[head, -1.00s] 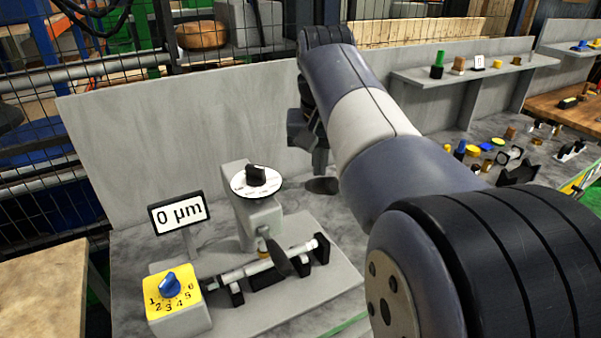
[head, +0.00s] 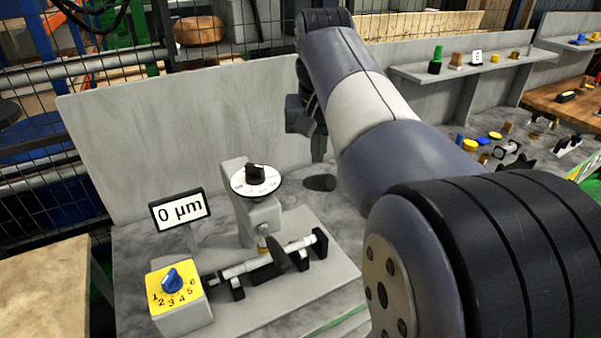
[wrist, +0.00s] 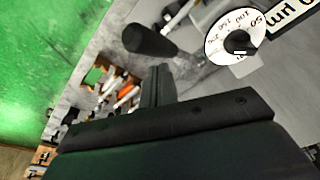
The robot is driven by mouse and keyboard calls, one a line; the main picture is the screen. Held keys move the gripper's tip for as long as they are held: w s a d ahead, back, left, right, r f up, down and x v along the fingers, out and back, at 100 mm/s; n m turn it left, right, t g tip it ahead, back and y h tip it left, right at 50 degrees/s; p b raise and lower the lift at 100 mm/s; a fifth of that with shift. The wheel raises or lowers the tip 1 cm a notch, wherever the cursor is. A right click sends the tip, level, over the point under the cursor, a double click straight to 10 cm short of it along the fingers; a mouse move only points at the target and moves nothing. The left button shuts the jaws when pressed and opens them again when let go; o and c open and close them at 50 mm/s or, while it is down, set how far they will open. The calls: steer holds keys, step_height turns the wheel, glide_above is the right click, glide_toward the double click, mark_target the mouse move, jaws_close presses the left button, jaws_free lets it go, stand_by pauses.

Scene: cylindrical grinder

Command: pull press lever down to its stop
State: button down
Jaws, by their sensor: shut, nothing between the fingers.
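The press lever (head: 277,253) has a dark paddle-like handle. In the head view it slants down in front of the press, across the shaft. In the wrist view the lever's black handle (wrist: 150,41) and its grey rod lie at the upper middle, left of the white dial. The grey press (head: 258,220) carries the dial (head: 256,181) with a black knob. My gripper (head: 318,150) is above and behind the press, to its right, partly hidden by my arm. In the wrist view its fingers (wrist: 158,84) are together and empty, clear of the lever.
The display (head: 181,211) reads 0 µm. A yellow numbered box (head: 174,287) with a blue knob stands front left. The shaft (head: 245,268) lies across black supports. A grey back panel (head: 125,135) stands behind. Small parts and a shelf (head: 480,72) are at right.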

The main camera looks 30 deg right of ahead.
step_height(320, 180, up, 5)
steer(key=p, duration=0.4)
steer(key=shift+f, duration=0.2)
steer(key=shift+f, duration=0.1)
step_height(320, 180, down, 7)
steer(key=b, duration=0.6)
steer(key=shift+b, duration=0.4)
steer(key=shift+r, duration=0.25)
